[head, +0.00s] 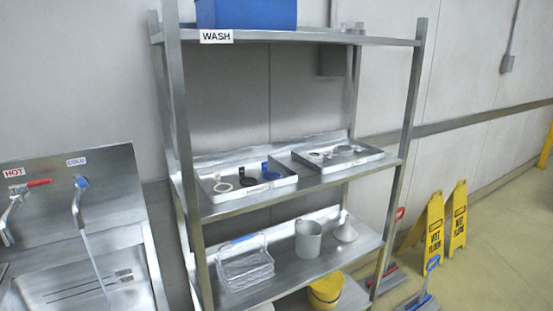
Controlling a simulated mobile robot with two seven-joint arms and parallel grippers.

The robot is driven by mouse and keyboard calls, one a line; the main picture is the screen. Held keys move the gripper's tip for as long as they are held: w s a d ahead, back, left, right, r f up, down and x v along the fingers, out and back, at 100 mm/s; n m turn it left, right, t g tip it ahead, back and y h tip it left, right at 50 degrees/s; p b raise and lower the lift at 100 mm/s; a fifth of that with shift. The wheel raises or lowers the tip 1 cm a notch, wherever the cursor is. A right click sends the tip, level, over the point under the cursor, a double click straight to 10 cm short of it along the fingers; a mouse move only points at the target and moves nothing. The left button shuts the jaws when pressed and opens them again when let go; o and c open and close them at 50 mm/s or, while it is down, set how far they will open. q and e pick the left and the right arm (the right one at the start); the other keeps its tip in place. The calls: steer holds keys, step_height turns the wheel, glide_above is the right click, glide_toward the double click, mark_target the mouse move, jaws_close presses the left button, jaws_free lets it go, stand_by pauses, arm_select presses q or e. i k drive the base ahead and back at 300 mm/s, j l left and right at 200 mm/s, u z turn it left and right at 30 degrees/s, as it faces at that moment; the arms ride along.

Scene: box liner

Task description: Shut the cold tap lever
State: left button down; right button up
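The cold tap (77,205) is on the steel back panel of the sink at the left of the head view, under a label that seems to read COLD (76,161). Its blue lever (82,182) appears short, as if it points outward from the panel. A thin pale stream of water (95,264) runs from its spout down into the basin. The hot tap (14,208) stands to its left, with a red lever (38,183) lying sideways to the right. No stream shows clearly under it. Neither of my grippers is in view.
The steel sink (120,235) is cut off at the left. A steel shelf rack (415,85) marked WASH stands to its right, holding trays (240,199), a wire basket (245,268) and a yellow bucket (325,290). Yellow floor signs (434,222) stand further right, beside open floor (505,250).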

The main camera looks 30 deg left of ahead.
mark_target(81, 181)
steer(key=u, duration=2.1)
